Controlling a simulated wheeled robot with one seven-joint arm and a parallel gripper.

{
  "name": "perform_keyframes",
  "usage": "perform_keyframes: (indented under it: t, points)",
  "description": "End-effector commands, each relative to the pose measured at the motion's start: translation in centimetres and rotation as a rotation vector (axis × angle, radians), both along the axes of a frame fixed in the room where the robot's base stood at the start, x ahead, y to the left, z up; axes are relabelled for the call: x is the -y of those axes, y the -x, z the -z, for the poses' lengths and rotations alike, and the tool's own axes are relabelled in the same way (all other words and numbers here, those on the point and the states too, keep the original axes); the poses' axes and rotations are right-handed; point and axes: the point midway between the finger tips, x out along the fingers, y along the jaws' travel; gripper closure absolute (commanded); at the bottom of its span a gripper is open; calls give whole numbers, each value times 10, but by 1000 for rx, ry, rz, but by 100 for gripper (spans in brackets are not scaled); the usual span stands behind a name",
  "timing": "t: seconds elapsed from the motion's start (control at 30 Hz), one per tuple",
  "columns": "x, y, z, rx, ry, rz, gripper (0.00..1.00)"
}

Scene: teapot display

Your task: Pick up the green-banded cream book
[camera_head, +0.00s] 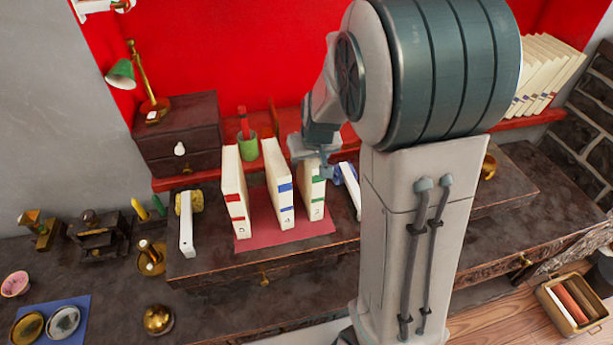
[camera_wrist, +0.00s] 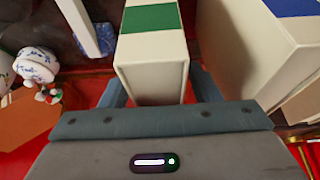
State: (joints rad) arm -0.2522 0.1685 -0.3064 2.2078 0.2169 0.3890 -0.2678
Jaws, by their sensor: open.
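The green-banded cream book (camera_head: 313,207) stands upright at the right end of a row of cream books on a red mat (camera_head: 262,228). In the wrist view the green-banded book (camera_wrist: 150,62) is large, with its top end towards me. My gripper (camera_head: 318,168) is at the top of this book. In the wrist view my gripper (camera_wrist: 158,90) is open, with one blue-grey finger on each side of the book. I cannot tell whether the fingers touch it. The fingertips are partly hidden by the book.
A blue-banded cream book (camera_head: 280,190) stands close on the left, and a red-banded one (camera_head: 235,195) beyond it. A white-and-blue item (camera_head: 347,182) leans just right. A green cup (camera_head: 248,146) stands behind. White-and-blue china (camera_wrist: 37,65) shows at left in the wrist view.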

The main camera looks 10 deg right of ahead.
Motion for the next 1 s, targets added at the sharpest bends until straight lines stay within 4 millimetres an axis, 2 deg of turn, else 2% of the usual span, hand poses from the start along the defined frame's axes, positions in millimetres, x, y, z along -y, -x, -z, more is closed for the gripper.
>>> perform_keyframes:
  t: [0.87,1.0]
  points:
    - [-1,0,5,0,0,-1,44]
    - [0,0,5,0,0,-1,83]
